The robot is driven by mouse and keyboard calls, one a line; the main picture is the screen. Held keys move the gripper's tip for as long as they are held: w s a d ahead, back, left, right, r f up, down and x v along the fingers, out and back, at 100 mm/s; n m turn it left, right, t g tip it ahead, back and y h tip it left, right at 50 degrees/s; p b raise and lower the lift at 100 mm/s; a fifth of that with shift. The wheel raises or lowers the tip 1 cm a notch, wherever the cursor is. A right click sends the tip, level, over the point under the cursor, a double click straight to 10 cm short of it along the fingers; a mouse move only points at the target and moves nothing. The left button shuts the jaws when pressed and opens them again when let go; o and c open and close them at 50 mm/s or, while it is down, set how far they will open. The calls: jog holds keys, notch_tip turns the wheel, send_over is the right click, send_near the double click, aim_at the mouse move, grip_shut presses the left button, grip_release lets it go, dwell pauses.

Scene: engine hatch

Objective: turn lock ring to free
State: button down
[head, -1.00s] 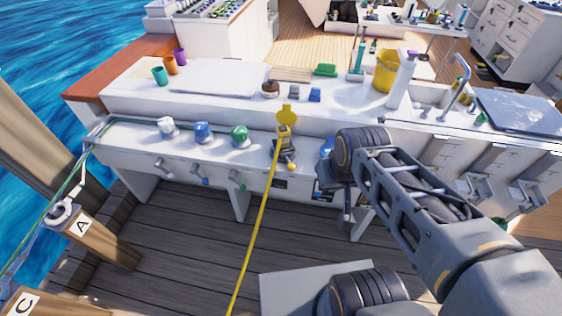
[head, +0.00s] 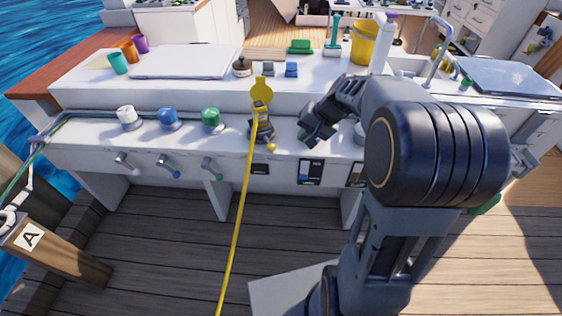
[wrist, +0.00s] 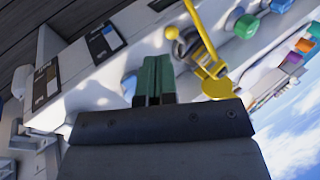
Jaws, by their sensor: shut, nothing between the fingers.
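A yellow cable (head: 240,210) runs up to a fitting (head: 262,130) on the white bench front. The cable's yellow end (head: 260,106), with a round yellow flap (head: 261,88) above it, sits at this fitting. The lock ring is too small to tell apart from the yellow end. The wrist view also shows the yellow end (wrist: 213,68), the flap (wrist: 217,88) and a small yellow knob (wrist: 171,33). My gripper (head: 306,136) is right of the fitting, apart from it. In the wrist view its green fingers (wrist: 153,62) are shut and empty, beside the yellow end.
White, blue and green knobs (head: 168,118) stand left of the fitting, with taps (head: 166,165) below. Small labelled panels (head: 311,171) are on the bench front to the right. Cups, a board (head: 186,61) and a yellow bucket (head: 365,42) occupy the upper bench.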

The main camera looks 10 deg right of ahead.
aim_at(267, 141)
jog(key=w+d+f+m+t+y+b, duration=0.1)
jog(key=w+d+f+m+b, duration=0.1)
jog(key=w+d+f, duration=0.3)
notch_tip(267, 141, down, 3)
jog(key=shift+w+f+t+y+b, duration=0.2)
jog(key=shift+w+t+y+b, duration=0.1)
jog(key=shift+w+b, duration=0.55)
jog(key=x, duration=0.4)
jog(key=b+x, duration=0.1)
jog(key=x, duration=0.3)
jog(key=a+r+b+x, duration=0.1)
jog(key=x, duration=0.2)
jog(key=shift+w+a+f, duration=0.2)
jog(key=shift+w+f, duration=0.15)
jog(key=shift+w+a+f, duration=0.15)
jog(key=shift+w+a, duration=0.45)
jog(key=shift+a, duration=0.1)
jog(key=shift+m, duration=0.3)
